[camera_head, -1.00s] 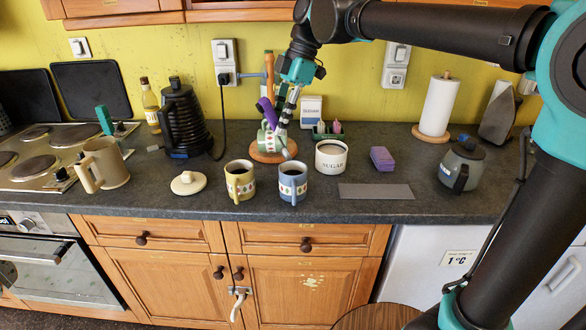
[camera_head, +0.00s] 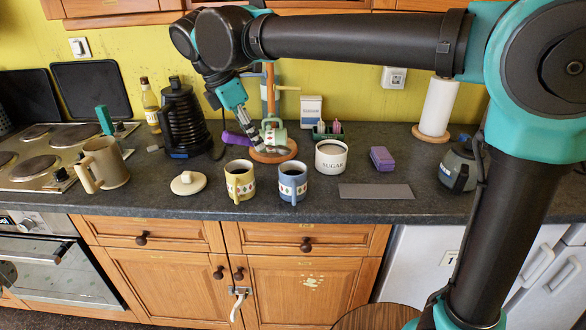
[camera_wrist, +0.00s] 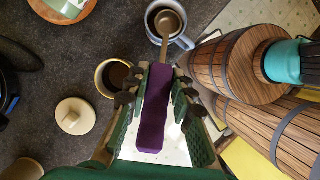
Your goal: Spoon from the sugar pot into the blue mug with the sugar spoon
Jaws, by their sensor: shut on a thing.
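My gripper (camera_head: 252,136) is shut on the purple handle of the sugar spoon (camera_head: 236,140), behind the mugs in the head view. In the wrist view the purple handle (camera_wrist: 154,110) lies between my fingers (camera_wrist: 160,82), and the spoon's bowl overlaps the blue mug (camera_wrist: 150,24) opening. I cannot tell its height over the mug or whether it holds sugar. The blue mug (camera_head: 293,187) stands upright near the counter front with dark contents.
A yellow mug (camera_head: 240,187) stands just left of the blue mug. A pale lid (camera_head: 188,184) lies further left. A mug tree (camera_head: 269,95) stands close behind my gripper. A black kettle (camera_head: 183,125) is back left. A grey mat (camera_head: 376,191) and purple sponge (camera_head: 382,158) lie right.

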